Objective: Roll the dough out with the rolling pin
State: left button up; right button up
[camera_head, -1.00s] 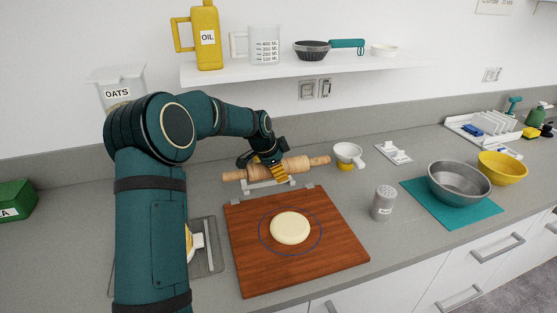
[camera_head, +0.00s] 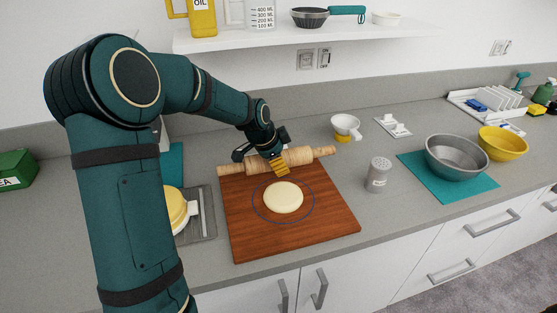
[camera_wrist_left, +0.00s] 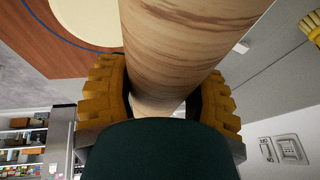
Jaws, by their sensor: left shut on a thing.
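The wooden rolling pin (camera_head: 308,159) lies crosswise over the far edge of the brown board (camera_head: 243,232), behind the dough. My left gripper (camera_head: 278,164) is shut around its barrel; in the left wrist view the pin (camera_wrist_left: 190,45) passes between the yellow fingers. I cannot tell whether the pin touches the board. The pale, round dough (camera_head: 283,197) is a thick disc on the board, inside a larger blue outline (camera_head: 314,203). My right gripper is not in view.
A shaker (camera_head: 377,174) stands right of the board. A metal bowl (camera_head: 456,157) on a teal mat and a yellow bowl (camera_head: 502,143) are farther right. A tray with a yellow item (camera_head: 177,208) is at the left. A shelf (camera_head: 290,38) hangs above the counter.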

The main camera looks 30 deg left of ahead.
aim_at(285, 193)
pick_arm(q)
jog(key=shift+f+b, duration=1.4)
jog(key=shift+f, duration=0.4)
notch_tip(285, 193, down, 2)
jog(key=shift+f+b, duration=0.1)
jog(key=shift+b, duration=0.75)
jog(key=shift+f+b, duration=0.55)
jog(key=shift+f, duration=0.1)
jog(key=shift+s+d+f, duration=0.2)
jog(key=shift+s+d, duration=1.15)
jog(key=shift+d, duration=0.2)
jog(key=shift+s+d+r, duration=0.15)
jog(key=shift+s+d, duration=0.85)
jog(key=shift+d, duration=0.2)
jog(key=shift+s+d+r, duration=0.15)
jog(key=shift+s+d, duration=0.85)
jog(key=shift+d, duration=0.2)
